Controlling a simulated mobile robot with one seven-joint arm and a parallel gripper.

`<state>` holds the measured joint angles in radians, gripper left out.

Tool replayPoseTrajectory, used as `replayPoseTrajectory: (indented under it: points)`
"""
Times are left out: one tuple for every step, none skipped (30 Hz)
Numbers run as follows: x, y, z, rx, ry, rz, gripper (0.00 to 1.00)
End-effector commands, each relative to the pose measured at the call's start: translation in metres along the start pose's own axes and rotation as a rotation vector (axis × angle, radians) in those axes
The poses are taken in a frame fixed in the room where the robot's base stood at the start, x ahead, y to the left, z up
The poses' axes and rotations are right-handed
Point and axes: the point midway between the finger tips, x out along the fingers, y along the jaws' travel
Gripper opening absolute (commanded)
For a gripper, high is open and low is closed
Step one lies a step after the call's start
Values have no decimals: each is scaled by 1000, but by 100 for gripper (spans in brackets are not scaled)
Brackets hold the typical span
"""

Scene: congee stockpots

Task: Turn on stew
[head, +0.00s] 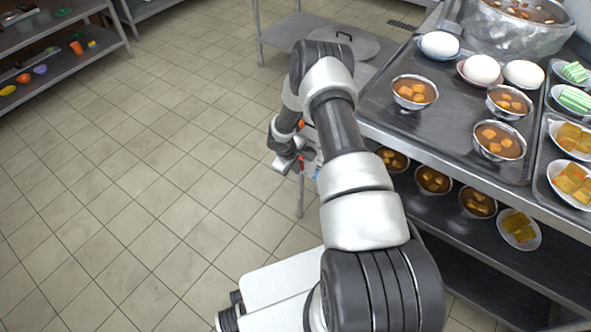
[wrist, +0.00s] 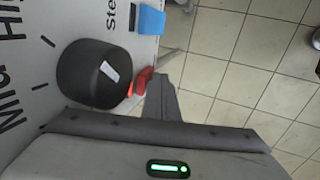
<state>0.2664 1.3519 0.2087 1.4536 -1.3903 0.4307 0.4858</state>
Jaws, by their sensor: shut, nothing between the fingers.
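In the wrist view a white panel (wrist: 60,20) carries a large black knob (wrist: 92,75) with a white mark, and printed lettering including "Mild" and a cut-off "Ste". A red switch (wrist: 144,80) sits beside the knob, with a small orange-red glow at its lower end. A blue piece (wrist: 151,20) is further up, next to the "Ste" lettering. My gripper (wrist: 162,98) is shut and empty, its tip close to the red switch; I cannot tell if they touch. In the head view my gripper (head: 287,162) is at the panel, partly hidden by my arm.
A metal shelf to the right holds a big steel pot (head: 515,28) of stew, a tray (head: 425,125) and several bowls. A round lid (head: 345,45) lies on a low shelf behind. The tiled floor (head: 150,190) on the left is clear.

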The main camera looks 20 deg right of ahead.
Motion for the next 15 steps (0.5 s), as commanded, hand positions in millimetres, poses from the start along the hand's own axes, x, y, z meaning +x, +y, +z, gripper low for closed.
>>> replayPoseTrajectory:
  points:
    - [-1,0,0,0,0,0,0]
    - [-1,0,0,0,0,0,0]
    - [-2,1,0,0,0,0,0]
    - [-3,1,0,0,0,1,0]
    - [-4,2,0,0,0,1,0]
    - [-6,2,0,0,0,1,0]
    - [-7,3,0,0,0,1,0]
    - [-9,3,0,0,0,1,0]
    - [-11,4,0,1,0,1,0]
    - [-12,5,0,1,-1,1,0]
    - [-13,5,0,1,-1,1,0]
    - [-15,5,0,1,-1,1,0]
    - [-15,6,0,0,0,1,0]
    - [-16,6,0,0,0,1,0]
    - [-16,6,0,0,0,1,0]
